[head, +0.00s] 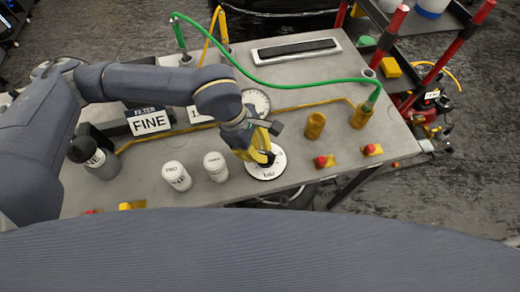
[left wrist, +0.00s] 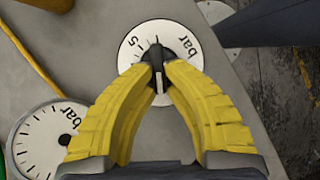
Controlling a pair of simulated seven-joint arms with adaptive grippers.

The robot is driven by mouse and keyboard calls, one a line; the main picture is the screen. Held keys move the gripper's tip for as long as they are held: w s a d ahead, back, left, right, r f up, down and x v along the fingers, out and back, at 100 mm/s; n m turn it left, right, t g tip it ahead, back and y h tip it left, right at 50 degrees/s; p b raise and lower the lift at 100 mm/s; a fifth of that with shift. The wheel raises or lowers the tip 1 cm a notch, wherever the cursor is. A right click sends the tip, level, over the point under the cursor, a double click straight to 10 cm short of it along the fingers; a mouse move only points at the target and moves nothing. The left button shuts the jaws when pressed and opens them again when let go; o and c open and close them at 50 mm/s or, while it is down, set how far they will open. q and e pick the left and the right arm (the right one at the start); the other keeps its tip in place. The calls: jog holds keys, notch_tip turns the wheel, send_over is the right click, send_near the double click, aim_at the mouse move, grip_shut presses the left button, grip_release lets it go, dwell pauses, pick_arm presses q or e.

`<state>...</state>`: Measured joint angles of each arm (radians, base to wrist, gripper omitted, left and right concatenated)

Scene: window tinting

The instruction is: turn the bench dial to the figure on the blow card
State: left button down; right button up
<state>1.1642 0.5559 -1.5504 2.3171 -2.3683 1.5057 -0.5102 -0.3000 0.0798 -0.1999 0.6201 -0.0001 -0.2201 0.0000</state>
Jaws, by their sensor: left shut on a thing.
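The bench dial (head: 262,174) is a white round plate marked "bar" near the front edge of the bench. In the left wrist view the dial (left wrist: 146,30) shows a "5" at left and "bar" at right, with a black knob (left wrist: 158,50) in its middle. My left gripper (head: 266,157) is over the dial, its yellow fingers (left wrist: 159,72) closed on the knob. The fingers hide part of the scale, and I cannot read the knob's setting. A white card (head: 197,114) starting with "1" stands behind my left arm, which hides the rest. My right gripper is out of view.
A round gauge (head: 260,100) lies behind the dial. A "FILTER FINE" sign (head: 149,122), two white-topped canisters (head: 176,176) (head: 215,166) and a dark bottle (head: 101,162) stand left. A green hose (head: 290,86) arches over the bench.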

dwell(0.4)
pick_arm(q)
jog(key=c, duration=1.4)
grip_release()
jog(key=shift+c, duration=0.2)
jog(key=v, duration=1.2)
